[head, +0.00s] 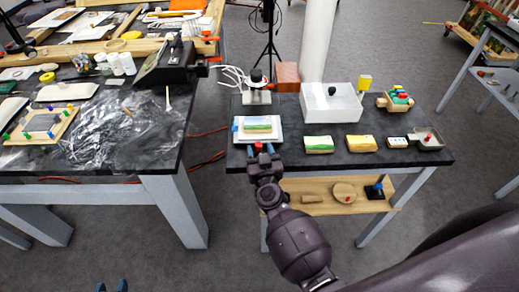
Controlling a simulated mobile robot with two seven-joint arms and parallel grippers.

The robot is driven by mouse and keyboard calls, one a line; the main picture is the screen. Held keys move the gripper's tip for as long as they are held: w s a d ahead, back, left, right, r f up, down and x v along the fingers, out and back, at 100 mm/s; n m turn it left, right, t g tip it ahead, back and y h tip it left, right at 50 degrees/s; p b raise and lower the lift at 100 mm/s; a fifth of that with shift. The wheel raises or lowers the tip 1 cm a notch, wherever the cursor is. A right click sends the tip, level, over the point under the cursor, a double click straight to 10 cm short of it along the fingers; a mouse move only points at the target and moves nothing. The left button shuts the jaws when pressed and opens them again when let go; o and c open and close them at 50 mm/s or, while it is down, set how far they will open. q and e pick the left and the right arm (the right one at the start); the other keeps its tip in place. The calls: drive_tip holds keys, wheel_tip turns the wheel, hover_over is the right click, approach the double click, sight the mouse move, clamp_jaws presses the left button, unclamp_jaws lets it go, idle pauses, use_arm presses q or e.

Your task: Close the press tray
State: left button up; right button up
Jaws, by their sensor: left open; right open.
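The press (256,97) with its black knob stands at the back left of the right-hand dark table. In front of it, the pale press tray (240,133) sticks out toward the table's front edge. A green and yellow block (258,126) lies on the tray. I cannot tell whether the fingertips touch the tray.
Painted blocks (319,145) and a metal pan (428,140) line the table's front. A lower wooden shelf (325,208) holds small items. The cluttered left table (150,150) stands across a gap.

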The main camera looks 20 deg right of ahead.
drive_tip(key=shift+w, duration=0.35)
clamp_jaws()
drive_tip(key=shift+w+d, duration=0.3)
drive_tip(key=shift+w, duration=0.6)
drive_tip(key=shift+w+d, duration=0.25)
drive_tip(key=shift+w, duration=0.6)
unclamp_jaws()
drive_tip(key=s+a, duration=0.1)
drive_tip(key=s, duration=0.9)
drive_tip(key=shift+s+a+p, duration=0.15)
drive_tip(key=shift+s+p, duration=0.25)
drive_tip(key=shift+p, duration=0.05)
